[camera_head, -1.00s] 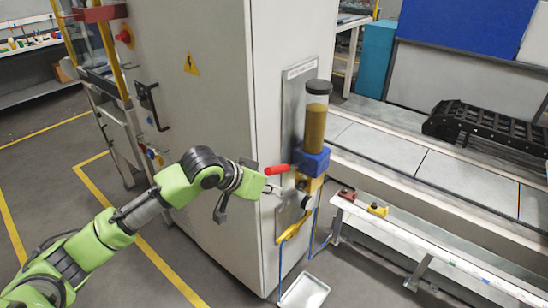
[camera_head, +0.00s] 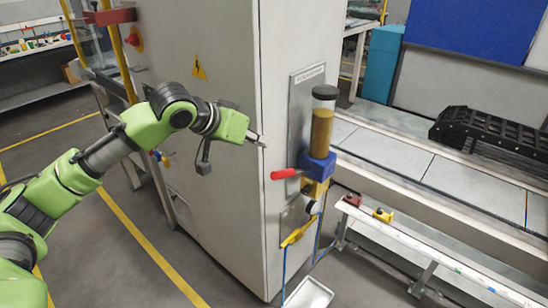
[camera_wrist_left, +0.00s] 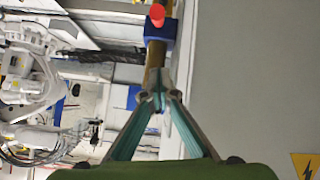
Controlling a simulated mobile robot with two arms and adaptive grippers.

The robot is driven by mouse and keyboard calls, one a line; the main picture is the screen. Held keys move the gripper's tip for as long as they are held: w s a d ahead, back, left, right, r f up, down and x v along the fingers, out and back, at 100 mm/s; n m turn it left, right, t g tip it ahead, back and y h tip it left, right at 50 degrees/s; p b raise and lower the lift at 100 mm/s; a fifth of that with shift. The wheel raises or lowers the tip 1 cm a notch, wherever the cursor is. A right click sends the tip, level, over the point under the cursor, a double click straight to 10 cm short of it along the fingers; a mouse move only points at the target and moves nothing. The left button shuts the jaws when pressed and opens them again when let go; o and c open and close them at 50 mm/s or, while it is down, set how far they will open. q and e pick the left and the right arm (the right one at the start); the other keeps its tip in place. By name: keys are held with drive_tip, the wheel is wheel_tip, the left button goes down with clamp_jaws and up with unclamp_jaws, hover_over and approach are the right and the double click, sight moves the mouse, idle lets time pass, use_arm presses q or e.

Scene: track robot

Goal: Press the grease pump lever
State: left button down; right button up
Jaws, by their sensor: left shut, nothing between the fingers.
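The grease pump (camera_head: 320,168) is mounted on a grey plate on the side of the light cabinet, with a clear cylinder of amber grease (camera_head: 321,128) above its blue body. Its red lever (camera_head: 284,173) sticks out to the left, roughly level. My left gripper (camera_head: 263,141) is shut and empty, pointing right, above and slightly left of the lever in the head view, apart from it. In the left wrist view the closed fingers (camera_wrist_left: 158,96) show in the middle, with the red lever end (camera_wrist_left: 157,15) and blue body at the top. My right gripper is not in view.
The cabinet (camera_head: 225,170) with a yellow warning sign stands close behind my left arm. A yellow handle (camera_head: 298,232), blue hoses and a white tray (camera_head: 309,293) are below the pump. A low rail (camera_head: 430,252) with small red and yellow parts runs right.

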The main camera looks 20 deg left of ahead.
use_arm(q)
drive_tip(key=p, duration=0.2)
hover_over(292, 172)
drive_tip(key=s+a, duration=0.2)
drive_tip(key=a, duration=0.1)
drive_tip(key=f, duration=0.6)
drive_tip(key=shift+w, duration=0.2)
drive_tip(key=f, duration=0.1)
drive_tip(key=s+f+p, duration=0.1)
drive_tip(key=f, duration=0.1)
drive_tip(key=shift+s, duration=0.2)
drive_tip(key=shift+s+f, duration=0.25)
drive_tip(key=shift+f, duration=0.1)
drive_tip(key=shift+f, duration=0.1)
drive_tip(key=shift+f, duration=0.1)
